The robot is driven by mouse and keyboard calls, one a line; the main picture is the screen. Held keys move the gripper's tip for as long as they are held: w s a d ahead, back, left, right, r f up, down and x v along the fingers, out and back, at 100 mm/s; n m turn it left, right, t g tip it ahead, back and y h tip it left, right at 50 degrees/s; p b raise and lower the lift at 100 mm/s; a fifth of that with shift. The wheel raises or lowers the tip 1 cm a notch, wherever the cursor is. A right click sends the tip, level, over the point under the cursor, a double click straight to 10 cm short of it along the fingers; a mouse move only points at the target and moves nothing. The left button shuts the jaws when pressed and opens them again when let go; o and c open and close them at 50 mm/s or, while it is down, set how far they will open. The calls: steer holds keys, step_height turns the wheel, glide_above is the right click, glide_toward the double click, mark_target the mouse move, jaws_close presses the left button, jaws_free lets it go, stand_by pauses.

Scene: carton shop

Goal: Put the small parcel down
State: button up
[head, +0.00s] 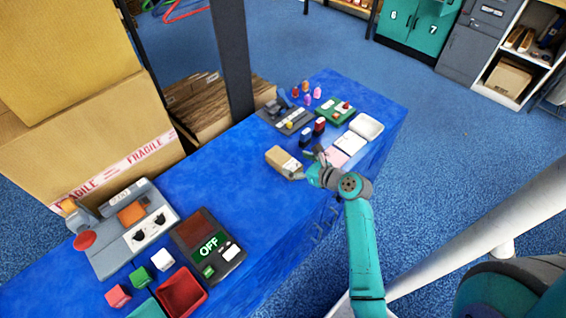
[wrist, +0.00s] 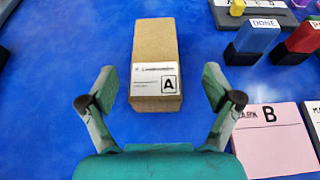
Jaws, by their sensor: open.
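The small parcel (head: 280,158) is a brown box lying on the blue table, left of my gripper in the head view. In the wrist view the parcel (wrist: 154,55) lies ahead of my gripper, with a white label marked "A" on its near end. My gripper (wrist: 160,100) is open, its fingertips spread to either side of the label end. I see blue table between each finger and the parcel in the wrist view. In the head view my gripper (head: 305,166) is at the parcel's right end, partly hidden by its own wrist.
A pink card marked "B" (wrist: 272,140) lies right of my gripper. A blue "DONE" stamp (wrist: 253,42) and a red stamp (wrist: 300,42) stand at the right. A white tray (head: 366,127) sits farther along the table (head: 225,165). Table left of the parcel is clear.

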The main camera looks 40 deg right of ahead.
mark_target(285, 160)
steer(key=shift+a+x, duration=0.15)
steer(key=shift+x, duration=1.35)
steer(key=shift+a+x, duration=0.15)
steer(key=shift+x, duration=1.35)
steer(key=shift+s+f, duration=0.1)
steer(key=shift+f, duration=0.05)
steer(key=c, duration=1.5)
steer(key=shift+c, duration=0.2)
